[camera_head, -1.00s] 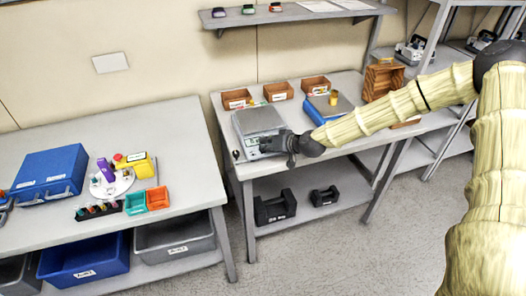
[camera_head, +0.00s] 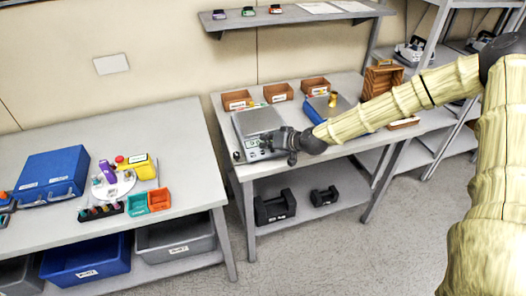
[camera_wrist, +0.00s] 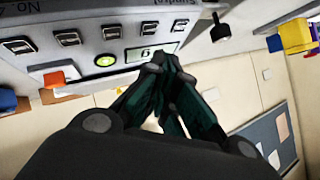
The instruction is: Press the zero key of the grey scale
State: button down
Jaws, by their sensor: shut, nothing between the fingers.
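The grey scale (camera_head: 257,121) sits at the left front of the right-hand table, with its front panel facing the table's front edge. The wrist view shows the scale's panel (camera_wrist: 88,48) close up, with several dark square keys (camera_wrist: 68,38), a lit green round mark (camera_wrist: 105,61) and a small display (camera_wrist: 150,52). The key labels are too small to read, so I cannot tell which is the zero key. My gripper (camera_wrist: 163,66) is shut and empty, its fingertips close to the panel by the display. I cannot tell whether they touch. In the head view my gripper (camera_head: 272,145) is at the panel's right end.
A blue-based scale (camera_head: 318,107) with a yellow item on it stands to the right. Brown bins (camera_head: 237,99) line the table's back, and a wooden crate (camera_head: 383,78) is at the back right.

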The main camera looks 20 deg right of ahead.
jog(key=shift+s+r+p, duration=0.25)
jog(key=shift+r+p, duration=0.25)
jog(key=shift+r, duration=0.4)
jog(key=shift+s+r+p, duration=0.25)
jog(key=shift+r+p, duration=0.2)
jog(key=shift+r, duration=0.45)
